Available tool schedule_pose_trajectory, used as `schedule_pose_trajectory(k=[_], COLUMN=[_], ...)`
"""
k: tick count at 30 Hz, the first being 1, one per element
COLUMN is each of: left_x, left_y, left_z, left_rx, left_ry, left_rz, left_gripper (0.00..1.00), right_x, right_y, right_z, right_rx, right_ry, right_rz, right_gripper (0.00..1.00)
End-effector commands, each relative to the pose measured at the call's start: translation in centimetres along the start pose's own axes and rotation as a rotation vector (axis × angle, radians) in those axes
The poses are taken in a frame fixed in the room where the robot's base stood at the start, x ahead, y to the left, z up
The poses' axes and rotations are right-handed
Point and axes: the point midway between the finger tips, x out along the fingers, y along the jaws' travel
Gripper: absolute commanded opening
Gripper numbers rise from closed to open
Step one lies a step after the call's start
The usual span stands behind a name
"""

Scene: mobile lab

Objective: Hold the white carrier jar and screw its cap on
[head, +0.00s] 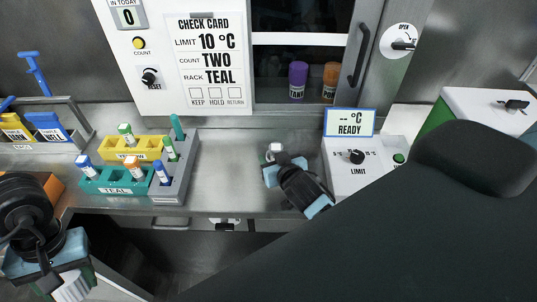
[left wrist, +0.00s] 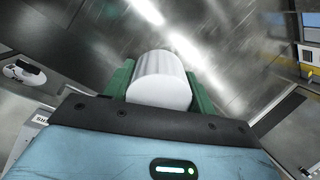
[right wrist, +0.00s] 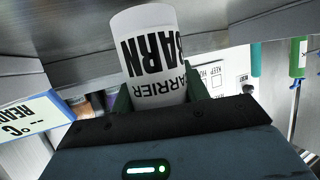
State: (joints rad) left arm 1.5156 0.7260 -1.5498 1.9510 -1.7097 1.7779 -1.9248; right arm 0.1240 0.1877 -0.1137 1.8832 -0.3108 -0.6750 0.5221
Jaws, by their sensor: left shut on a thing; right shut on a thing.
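The white carrier jar shows in the right wrist view (right wrist: 150,50) with black lettering on its side, and its small white top shows in the head view (head: 274,148). My right gripper (head: 275,163) is shut on it above the bench. Its lettering and the READY sign are both upside down in the right wrist view, so the jar appears upright. A white ribbed cap shows in the left wrist view (left wrist: 160,80). My left gripper (head: 68,280) is shut on this cap at the lower left of the head view, in front of the bench and well apart from the jar.
A teal rack (head: 115,188), a yellow rack (head: 118,155) and a grey rack (head: 170,196) with vials stand between the grippers. A READY display (head: 349,123) on a control box (head: 345,180) is right of the jar. My dark arm covers the lower right. Bare bench lies around the jar.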

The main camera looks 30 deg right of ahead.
Motion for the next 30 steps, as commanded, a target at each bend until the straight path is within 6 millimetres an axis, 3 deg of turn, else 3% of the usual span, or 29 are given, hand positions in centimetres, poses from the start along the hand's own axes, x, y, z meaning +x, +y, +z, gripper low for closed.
schedule_pose_trajectory(k=[1,3,17,18,23,30], left_x=[1.59,2.05,2.05,2.04,1.98,1.96], left_y=[0.35,0.45,0.46,0.45,0.44,0.44], left_z=[-0.06,-0.08,-0.10,-0.10,-0.09,-0.09], left_rx=[0.006,0.007,0.007,0.007,0.007,0.007], left_ry=[-0.026,-0.033,-0.033,-0.033,-0.032,-0.031], left_rz=[0.000,0.000,0.000,0.000,0.000,0.000], left_gripper=[0.35,0.35,0.35,0.35,0.35,0.35], right_x=[0.13,0.07,0.14,0.15,0.13,0.12], right_y=[-0.04,-0.09,-0.11,-0.10,-0.10,-0.10], right_z=[1.39,1.49,1.36,1.39,1.31,1.28], right_rx=[-0.002,0.000,0.002,0.002,0.002,0.002], right_ry=[-0.011,-0.006,0.002,0.001,0.002,0.003], right_rz=[0.000,0.000,0.000,0.000,0.000,0.000], right_gripper=[0.04,0.04,0.04,0.47,0.67,0.67])
